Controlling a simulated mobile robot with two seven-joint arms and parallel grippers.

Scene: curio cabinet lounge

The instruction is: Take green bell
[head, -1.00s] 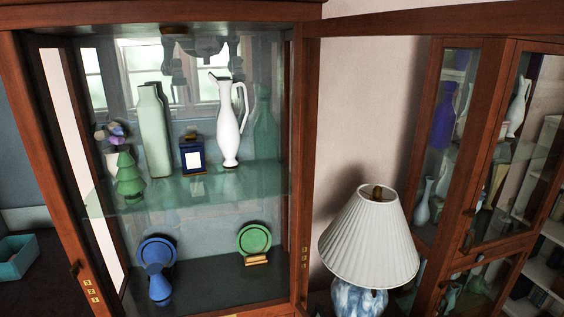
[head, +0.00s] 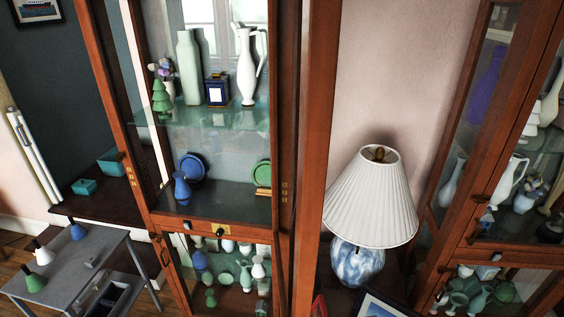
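A small green bell (head: 36,283) with a dark handle stands on a grey table (head: 62,291) at the lower left of the head view. A white bell (head: 44,256) with a dark handle stands just behind it, and a blue bell (head: 78,231) stands near the table's far edge. All three look upright. Neither of my grippers is in view.
A wooden glass cabinet (head: 138,218) with vases and plates stands right of the table. A dark low surface with teal boxes (head: 112,162) lies behind the table. A lamp (head: 370,200) and a second cabinet (head: 465,240) are at right.

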